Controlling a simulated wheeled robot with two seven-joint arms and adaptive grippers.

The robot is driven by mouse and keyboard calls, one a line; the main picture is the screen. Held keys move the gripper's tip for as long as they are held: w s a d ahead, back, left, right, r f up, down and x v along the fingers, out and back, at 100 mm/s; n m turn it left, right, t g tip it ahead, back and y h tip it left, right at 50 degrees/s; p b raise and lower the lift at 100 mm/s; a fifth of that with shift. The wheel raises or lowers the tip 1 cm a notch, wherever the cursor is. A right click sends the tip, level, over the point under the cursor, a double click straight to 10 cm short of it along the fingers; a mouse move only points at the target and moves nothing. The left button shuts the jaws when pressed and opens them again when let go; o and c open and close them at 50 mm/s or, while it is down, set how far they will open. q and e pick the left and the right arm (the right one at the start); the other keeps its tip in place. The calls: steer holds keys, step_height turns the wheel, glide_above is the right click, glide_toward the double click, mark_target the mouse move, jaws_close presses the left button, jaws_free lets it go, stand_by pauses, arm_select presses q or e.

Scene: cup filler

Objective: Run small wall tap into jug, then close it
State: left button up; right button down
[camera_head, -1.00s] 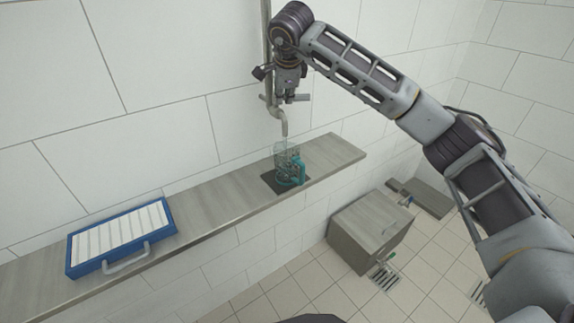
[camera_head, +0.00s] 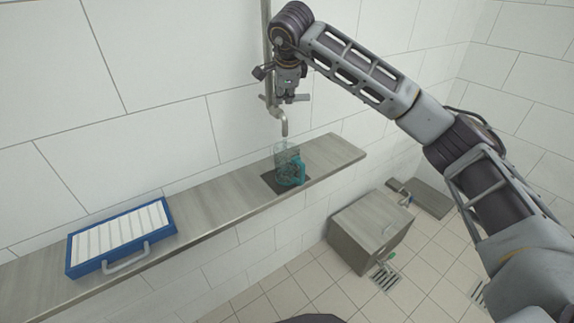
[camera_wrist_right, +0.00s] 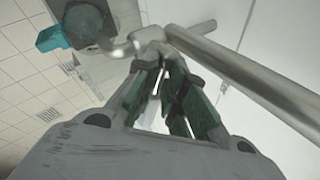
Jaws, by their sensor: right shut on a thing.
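The small wall tap is a metal pipe on the tiled wall with a curved spout (camera_head: 285,128). The jug (camera_head: 286,163), clear with a teal handle, stands upright on a dark mat (camera_head: 270,180) on the shelf, under the spout. My right gripper (camera_head: 289,97) is at the tap, above the spout. In the right wrist view my right gripper (camera_wrist_right: 168,85) is shut on the tap's handle, mostly hidden between the fingers. The spout (camera_wrist_right: 118,47) and the jug (camera_wrist_right: 84,20) lie beyond it. I cannot make out a water stream. My left gripper is not in view.
A blue tray (camera_head: 120,237) with white slats and a grey handle lies on the left of the narrow shelf (camera_head: 215,205). A grey box (camera_head: 365,232) stands on the tiled floor below, near floor drains. The shelf between tray and jug is clear.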

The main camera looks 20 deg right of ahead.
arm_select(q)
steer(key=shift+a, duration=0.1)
arm_select(e)
steer(key=shift+d+n, duration=0.1)
steer(key=shift+n, duration=0.2)
steer(key=n+y, duration=0.1)
steer(key=n+y+p, duration=0.1)
steer(key=shift+w+d+n, duration=0.1)
steer(key=shift+w+n, duration=0.2)
steer(key=shift+n, duration=0.1)
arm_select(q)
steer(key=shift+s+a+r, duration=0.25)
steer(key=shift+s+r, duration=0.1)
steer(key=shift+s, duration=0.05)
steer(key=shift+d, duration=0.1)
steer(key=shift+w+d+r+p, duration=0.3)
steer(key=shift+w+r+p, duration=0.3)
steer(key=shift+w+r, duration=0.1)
arm_select(e)
steer(key=shift+w+n+y, duration=0.25)
steer(key=shift+n+y, duration=0.45)
steer(key=shift+n, duration=0.5)
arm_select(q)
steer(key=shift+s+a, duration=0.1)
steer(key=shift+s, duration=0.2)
arm_select(e)
steer(key=shift+g, duration=0.3)
